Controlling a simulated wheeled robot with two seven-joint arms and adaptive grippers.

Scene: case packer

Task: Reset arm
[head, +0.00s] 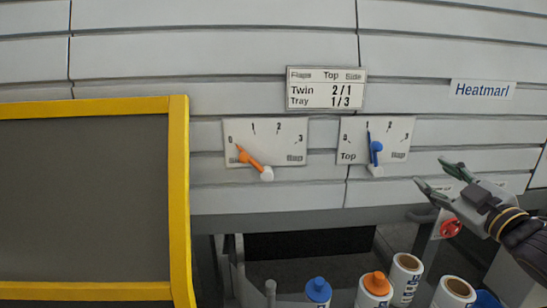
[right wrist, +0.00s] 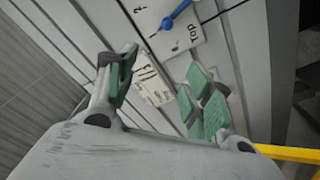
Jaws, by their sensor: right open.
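My right gripper (head: 432,174) is at the right side of the head view, open and empty, with its fingers pointing left toward the panel. In the right wrist view its green finger pads (right wrist: 163,90) are spread apart with nothing between them. To its left is the blue dial lever (head: 375,147) on a white scale plate marked Top, its pointer near 1. The blue lever also shows in the right wrist view (right wrist: 172,17). The gripper is apart from it. Further left an orange lever (head: 254,162) points near 0 on its own plate. My left gripper is not in view.
A sign (head: 326,88) reads Twin 2/1 and Tray 1/3. A yellow-framed dark panel (head: 180,200) fills the left. Below stand bottles with a blue cap (head: 318,288) and an orange cap (head: 375,284), plus white rolls (head: 405,275). A red knob (head: 451,227) is beneath the gripper.

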